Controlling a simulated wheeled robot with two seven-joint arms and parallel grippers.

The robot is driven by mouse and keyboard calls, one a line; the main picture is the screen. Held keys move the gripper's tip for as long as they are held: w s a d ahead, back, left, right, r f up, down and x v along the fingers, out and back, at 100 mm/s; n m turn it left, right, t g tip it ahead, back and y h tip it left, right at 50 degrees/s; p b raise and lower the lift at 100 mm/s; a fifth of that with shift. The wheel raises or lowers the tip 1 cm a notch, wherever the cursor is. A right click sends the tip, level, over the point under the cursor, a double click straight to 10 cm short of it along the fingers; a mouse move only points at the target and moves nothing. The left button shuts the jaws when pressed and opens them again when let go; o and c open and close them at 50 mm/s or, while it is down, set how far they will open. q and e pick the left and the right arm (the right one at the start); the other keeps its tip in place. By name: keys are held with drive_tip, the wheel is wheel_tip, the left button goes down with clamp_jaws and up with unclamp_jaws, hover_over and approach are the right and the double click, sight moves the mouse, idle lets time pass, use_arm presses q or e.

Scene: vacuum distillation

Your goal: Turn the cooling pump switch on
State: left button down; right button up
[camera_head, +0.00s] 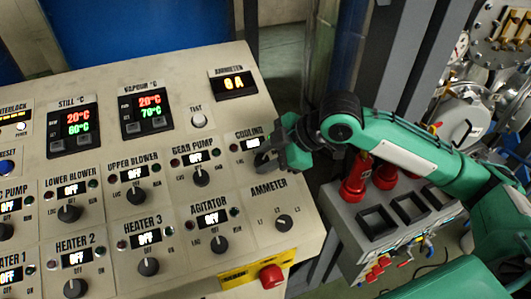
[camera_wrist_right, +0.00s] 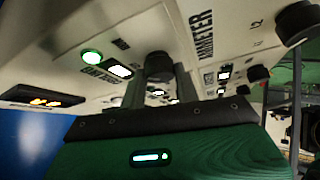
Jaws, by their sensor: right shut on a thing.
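The cooling pump switch is a dark knob (camera_wrist_right: 158,65) on the sloping control panel. In the head view my right gripper (camera_head: 268,160) covers most of it, below the "COOLING" label. My right gripper (camera_wrist_right: 160,90) is shut on the knob, with a finger on either side of it in the right wrist view. A green lamp (camera_wrist_right: 92,57) glows brightly beside the cooling label, next to a small lit display (camera_wrist_right: 120,71) whose text I cannot read. The cooling display (camera_head: 251,143) also shows in the head view. My left gripper is not in view.
The gear pump knob (camera_head: 201,177) is left of my right gripper and the ammeter knob (camera_head: 284,223) is below it. A red button (camera_head: 271,276) sits on a yellow plate at the panel's lower edge. A grey box with red parts (camera_head: 353,190) stands to the right.

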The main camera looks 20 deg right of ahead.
drive_tip(key=shift+m+t, duration=0.6)
drive_tip(key=shift+m, duration=0.6)
drive_tip(key=shift+s+f, duration=0.1)
drive_tip(key=o, duration=1)
drive_tip(key=shift+c, duration=0.2)
drive_tip(key=shift+d, duration=0.1)
drive_tip(key=b+v, duration=0.3)
drive_tip(key=v, duration=1)
drive_tip(key=shift+s+r, duration=0.3)
